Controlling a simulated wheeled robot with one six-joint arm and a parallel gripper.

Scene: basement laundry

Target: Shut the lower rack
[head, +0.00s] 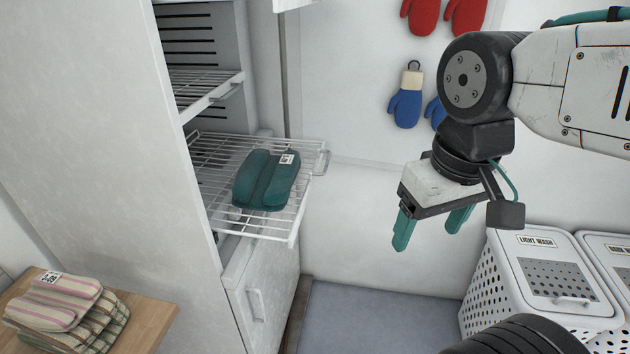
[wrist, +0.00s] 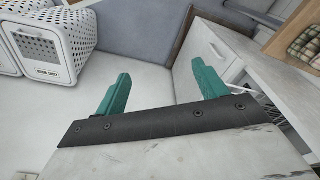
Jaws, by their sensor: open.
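The lower rack (head: 220,155) is a white wire shelf pulled out of a tall white cabinet, in the middle left of the head view. A folded dark teal cloth bundle (head: 266,180) with a white tag lies on it. A handle (head: 321,162) sits at the rack's front edge. My gripper (head: 431,232) is open and empty, to the right of the rack and apart from it. Its two teal fingers also show in the wrist view (wrist: 160,88). The rack cannot be made out clearly in the wrist view.
An upper rack (head: 212,90) sits inside the cabinet (head: 110,120). A cabinet drawer or door with a handle (head: 256,304) is below. Folded striped cloths (head: 62,305) lie on a wooden top (head: 150,318). White laundry hampers (head: 500,285) stand at right. Mitts (head: 404,108) hang on the wall.

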